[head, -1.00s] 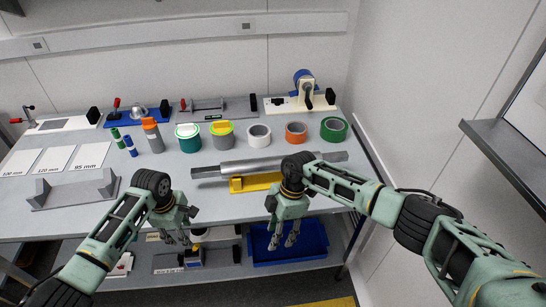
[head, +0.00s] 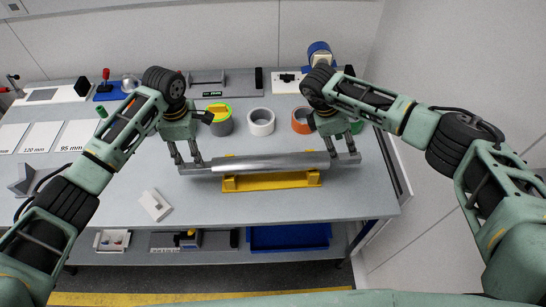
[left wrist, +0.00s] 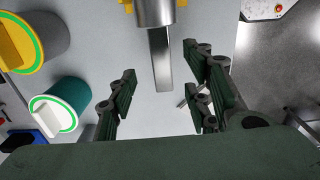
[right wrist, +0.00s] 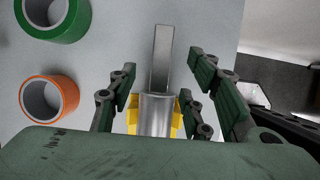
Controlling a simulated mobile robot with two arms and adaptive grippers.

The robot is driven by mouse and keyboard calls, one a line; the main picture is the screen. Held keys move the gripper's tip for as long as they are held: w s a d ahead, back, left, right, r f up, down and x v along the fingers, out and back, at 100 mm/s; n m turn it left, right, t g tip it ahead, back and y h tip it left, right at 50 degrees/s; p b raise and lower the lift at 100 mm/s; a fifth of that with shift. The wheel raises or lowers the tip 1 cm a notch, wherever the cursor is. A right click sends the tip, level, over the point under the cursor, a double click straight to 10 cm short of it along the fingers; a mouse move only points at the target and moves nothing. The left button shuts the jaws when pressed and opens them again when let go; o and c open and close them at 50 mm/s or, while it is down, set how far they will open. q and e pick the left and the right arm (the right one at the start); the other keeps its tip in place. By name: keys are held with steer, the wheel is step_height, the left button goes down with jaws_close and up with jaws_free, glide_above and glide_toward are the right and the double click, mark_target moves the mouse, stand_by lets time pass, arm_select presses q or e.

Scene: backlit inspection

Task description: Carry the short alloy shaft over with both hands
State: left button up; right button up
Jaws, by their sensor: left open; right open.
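The short alloy shaft (head: 270,163) is a silver round bar with thinner flat ends. It lies level on a yellow stand (head: 270,182) near the table's front. My left gripper (head: 187,162) is open at the shaft's left end. In the left wrist view the flat end (left wrist: 160,60) lies between its open fingers (left wrist: 161,80), with gaps on both sides. My right gripper (head: 342,152) is open at the right end. In the right wrist view that flat end (right wrist: 162,60) lies between its fingers (right wrist: 162,78), apart from them.
Behind the shaft stand a white tape roll (head: 261,121), an orange one (head: 301,121) and a grey can (head: 220,126). Labelled cards (head: 75,136) lie at the left. A blue tray (head: 290,237) sits on the lower shelf.

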mark_target(345, 155)
arm_select(q)
steer(key=shift+s+a, duration=0.15)
steer(key=shift+s, duration=0.1)
arm_select(e)
steer(key=shift+s+a+r, duration=0.1)
steer(key=shift+s+a, duration=0.05)
steer(key=shift+s, duration=0.15)
arm_select(q)
steer(key=f, duration=0.7)
steer(key=shift+w+f, duration=0.2)
steer(key=shift+f, duration=0.2)
arm_select(e)
steer(key=x, duration=0.8)
steer(key=shift+w, duration=0.2)
arm_select(q)
steer(key=shift+c, duration=0.2)
arm_select(e)
steer(key=shift+c, duration=0.2)
arm_select(q)
jaws_close()
arm_select(e)
jaws_close()
arm_select(q)
steer(key=shift+w+r, duration=0.15)
steer(key=shift+r, duration=0.15)
arm_select(e)
steer(key=shift+w+r, duration=0.1)
steer(key=shift+r, duration=0.15)
